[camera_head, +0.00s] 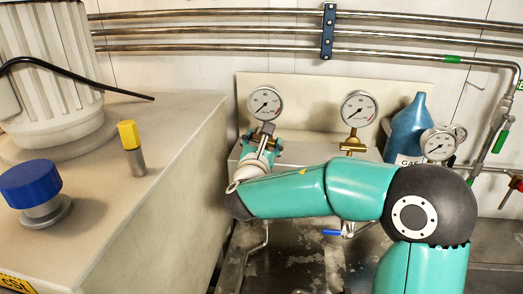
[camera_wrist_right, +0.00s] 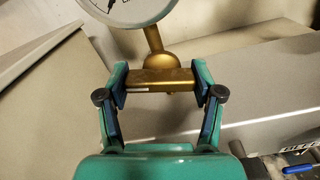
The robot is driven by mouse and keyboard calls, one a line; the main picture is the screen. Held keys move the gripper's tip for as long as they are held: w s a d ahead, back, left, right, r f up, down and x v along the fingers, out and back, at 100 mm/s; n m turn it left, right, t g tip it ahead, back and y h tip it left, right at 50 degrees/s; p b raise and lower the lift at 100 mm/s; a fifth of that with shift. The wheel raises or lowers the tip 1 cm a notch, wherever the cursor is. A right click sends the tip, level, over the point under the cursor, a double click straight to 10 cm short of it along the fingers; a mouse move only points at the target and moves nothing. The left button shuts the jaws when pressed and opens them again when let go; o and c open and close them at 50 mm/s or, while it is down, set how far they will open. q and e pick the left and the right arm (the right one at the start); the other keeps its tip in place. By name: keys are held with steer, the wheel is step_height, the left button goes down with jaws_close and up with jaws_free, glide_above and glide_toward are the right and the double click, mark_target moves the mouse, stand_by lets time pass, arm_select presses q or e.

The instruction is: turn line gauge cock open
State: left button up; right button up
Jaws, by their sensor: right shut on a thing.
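The left-hand line gauge (camera_head: 265,103), a round white dial, stands on the back ledge. Its lower rim also shows at the top of the right wrist view (camera_wrist_right: 140,10). Below it is a brass gauge cock with a flat bar-like handle (camera_wrist_right: 158,77), lying crosswise below the stem in the wrist view. My right gripper (camera_wrist_right: 158,80) has its two fingers against the two ends of this handle and is shut on it. In the head view my right gripper (camera_head: 264,143) hides most of the cock. My left gripper is in neither view.
A second gauge (camera_head: 358,108) on a brass cock (camera_head: 353,143) stands to the right. Beyond it are a blue bottle (camera_head: 408,127) and a smaller gauge (camera_head: 438,144). A large beige housing (camera_head: 150,190) fills the left. Pipes (camera_head: 220,32) run along the back wall.

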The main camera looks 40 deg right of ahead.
steer(key=o, duration=1.2)
steer(key=shift+c, duration=0.2)
steer(key=shift+a, duration=0.1)
steer(key=v, duration=1.2)
